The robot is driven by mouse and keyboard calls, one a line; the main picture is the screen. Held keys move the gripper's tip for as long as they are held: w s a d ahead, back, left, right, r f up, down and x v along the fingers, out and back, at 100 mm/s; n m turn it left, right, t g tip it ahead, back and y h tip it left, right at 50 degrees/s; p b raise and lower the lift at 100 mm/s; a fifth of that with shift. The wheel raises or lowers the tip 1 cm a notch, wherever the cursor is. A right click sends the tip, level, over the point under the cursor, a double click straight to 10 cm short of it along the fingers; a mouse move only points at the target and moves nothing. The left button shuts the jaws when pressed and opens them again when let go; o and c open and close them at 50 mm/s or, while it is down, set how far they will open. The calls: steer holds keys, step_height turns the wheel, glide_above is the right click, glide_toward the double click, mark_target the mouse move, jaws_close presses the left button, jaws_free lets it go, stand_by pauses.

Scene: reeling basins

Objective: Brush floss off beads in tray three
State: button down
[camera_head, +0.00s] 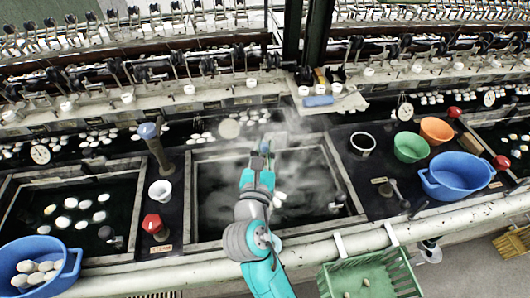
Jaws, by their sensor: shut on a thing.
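My gripper (264,150) is above the far part of the steaming middle basin (325,228), with my arm reaching in from the front. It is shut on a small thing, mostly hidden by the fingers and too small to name. Small white beads (127,97) sit in a row on the ledge of the reeling machine behind the basins. Floss on them is too small to make out. No tray number can be read.
A blue block (318,100) lies on the ledge near white cups. Right are green (411,147), orange (437,130) and blue (455,177) bowls.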

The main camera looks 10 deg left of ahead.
steer(key=shift+s+d+r, duration=0.1)
steer(key=shift+s+r, duration=0.05)
steer(key=shift+r, duration=1.4)
steer(key=shift+s+a+r, duration=0.1)
steer(key=shift+s+r, duration=0.05)
steer(key=shift+r, duration=1.4)
steer(key=shift+s+d+r, duration=0.1)
steer(key=shift+s+r, duration=0.05)
steer(key=shift+r, duration=1.4)
